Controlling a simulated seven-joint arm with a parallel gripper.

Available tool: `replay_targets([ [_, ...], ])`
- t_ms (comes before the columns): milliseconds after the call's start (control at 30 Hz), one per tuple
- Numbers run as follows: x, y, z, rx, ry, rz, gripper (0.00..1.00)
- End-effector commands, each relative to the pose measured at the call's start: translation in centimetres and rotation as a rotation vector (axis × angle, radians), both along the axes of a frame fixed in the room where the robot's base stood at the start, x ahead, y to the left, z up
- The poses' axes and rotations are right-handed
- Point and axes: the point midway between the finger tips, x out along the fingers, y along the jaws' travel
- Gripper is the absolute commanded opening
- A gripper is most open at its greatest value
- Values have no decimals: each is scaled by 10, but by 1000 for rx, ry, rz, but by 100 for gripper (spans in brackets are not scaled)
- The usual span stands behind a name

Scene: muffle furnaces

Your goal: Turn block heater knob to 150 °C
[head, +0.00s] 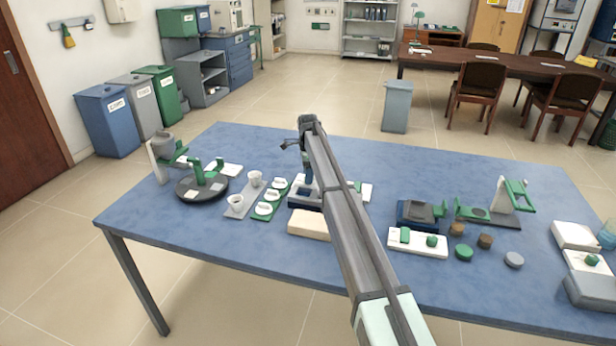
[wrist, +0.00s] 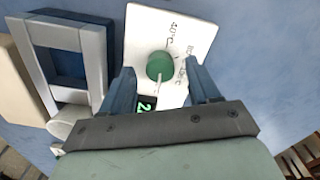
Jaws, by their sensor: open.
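The block heater's white panel (wrist: 165,35) fills the upper middle of the wrist view. Its round green knob (wrist: 160,66) has a pale pointer line towards the bottom of the picture. Temperature marks are printed beside the knob, too blurred to read surely. A small dark display with green digits (wrist: 147,104) is partly hidden by my gripper. My gripper (wrist: 160,70) is open, one blue finger on each side of the knob with visible gaps; contact does not show. In the head view my arm hides most of the heater; a white corner (head: 366,191) shows to its right.
A grey frame with a dark square opening (wrist: 95,58) lies left of the panel. The table's back middle is clear.

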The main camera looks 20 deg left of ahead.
Motion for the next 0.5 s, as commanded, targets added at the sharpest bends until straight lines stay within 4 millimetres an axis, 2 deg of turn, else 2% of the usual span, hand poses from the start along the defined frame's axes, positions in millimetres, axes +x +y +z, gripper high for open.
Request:
replay_targets([
  [300, 1, 1, 62, 1, -3, 0, 61],
  [500, 1, 0, 96, 1, -2, 0, 61],
])
